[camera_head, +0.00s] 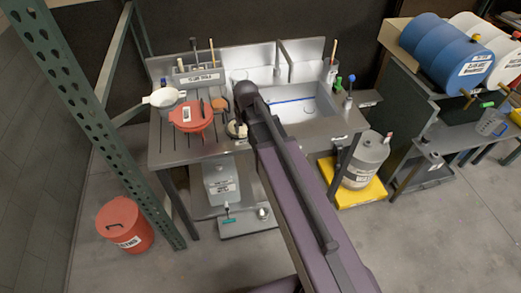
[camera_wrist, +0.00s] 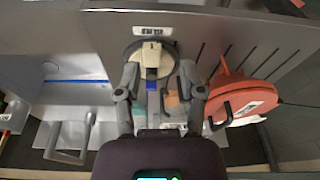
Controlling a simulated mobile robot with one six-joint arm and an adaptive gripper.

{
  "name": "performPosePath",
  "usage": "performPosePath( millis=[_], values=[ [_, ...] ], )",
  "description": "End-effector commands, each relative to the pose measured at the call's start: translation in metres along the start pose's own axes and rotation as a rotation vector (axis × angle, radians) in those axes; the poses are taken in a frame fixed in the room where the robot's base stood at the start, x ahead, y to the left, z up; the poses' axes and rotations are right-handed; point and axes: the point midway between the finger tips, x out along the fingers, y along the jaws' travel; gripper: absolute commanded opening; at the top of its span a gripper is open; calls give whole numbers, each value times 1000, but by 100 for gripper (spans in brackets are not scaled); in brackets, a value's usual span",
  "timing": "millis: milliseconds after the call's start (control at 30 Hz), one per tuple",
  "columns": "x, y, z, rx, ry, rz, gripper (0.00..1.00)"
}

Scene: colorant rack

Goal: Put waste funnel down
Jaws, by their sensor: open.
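My gripper (camera_wrist: 160,78) is open in the wrist view, its two fingers apart. A cream round piece (camera_wrist: 134,53) with a pale block and a blue patch lies ahead of and between the fingers; I cannot tell whether they touch it. In the head view the cream piece (camera_head: 236,130) sits near the counter's front edge, partly behind my arm. My gripper is hidden there. A red funnel with a white label (camera_head: 191,115) stands on the grooved drainboard to its left; it also shows at the right of the wrist view (camera_wrist: 245,95).
A white strainer-like piece (camera_head: 164,97) is at the counter's left. The sink (camera_head: 300,105) is to the right, with bottles beside it. A red bin (camera_head: 125,225) stands on the floor. A green rack post (camera_head: 85,115) rises at left. Blue drum (camera_head: 432,45) lies at right.

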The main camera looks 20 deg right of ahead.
Motion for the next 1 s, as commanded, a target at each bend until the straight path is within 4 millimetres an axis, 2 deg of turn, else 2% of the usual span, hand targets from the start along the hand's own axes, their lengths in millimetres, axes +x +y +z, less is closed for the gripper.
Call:
performPosePath(
  millis=[33, 100, 200, 333, 467, 1000],
  values=[
    [-6, 5, 33, 15, -33, 5, 51],
    [-10, 11, 62, 34, -78, 11, 51],
    [-17, 16, 97, 55, -133, 19, 51],
    [-22, 21, 125, 75, -182, 26, 51],
    [-24, 23, 134, 83, -200, 28, 51],
    [-24, 23, 133, 82, -200, 27, 51]
  ],
)
